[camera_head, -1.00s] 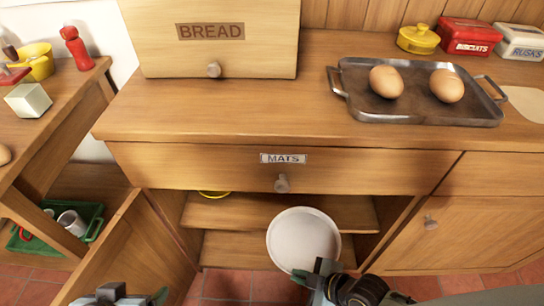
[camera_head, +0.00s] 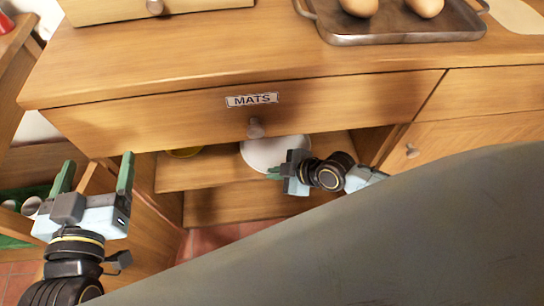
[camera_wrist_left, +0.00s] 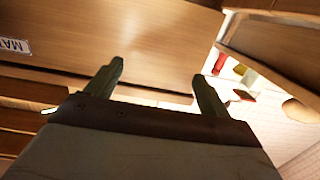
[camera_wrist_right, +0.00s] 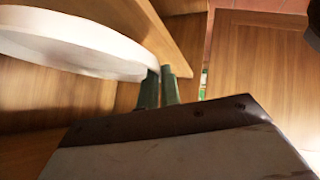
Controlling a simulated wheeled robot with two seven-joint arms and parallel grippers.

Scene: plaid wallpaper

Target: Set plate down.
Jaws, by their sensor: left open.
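The white plate (camera_head: 268,152) is inside the open cabinet below the MATS drawer, at the upper shelf (camera_head: 215,172); its back part is hidden by the drawer front. I cannot tell whether it touches the shelf. My right gripper (camera_head: 275,172) is at the plate's near right rim. In the right wrist view the plate (camera_wrist_right: 70,45) looks nearly flat, and the close-set fingers (camera_wrist_right: 159,85) are shut on its rim. My left gripper (camera_head: 95,172) is open and empty at the left, in front of the cabinet; its spread fingers (camera_wrist_left: 157,85) show in the left wrist view.
A yellow dish (camera_head: 185,153) sits on the shelf left of the plate. The MATS drawer (camera_head: 200,118) is right above the opening. A cabinet door (camera_head: 150,235) stands open at the left. A tray (camera_head: 400,30) with two eggs is on the counter.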

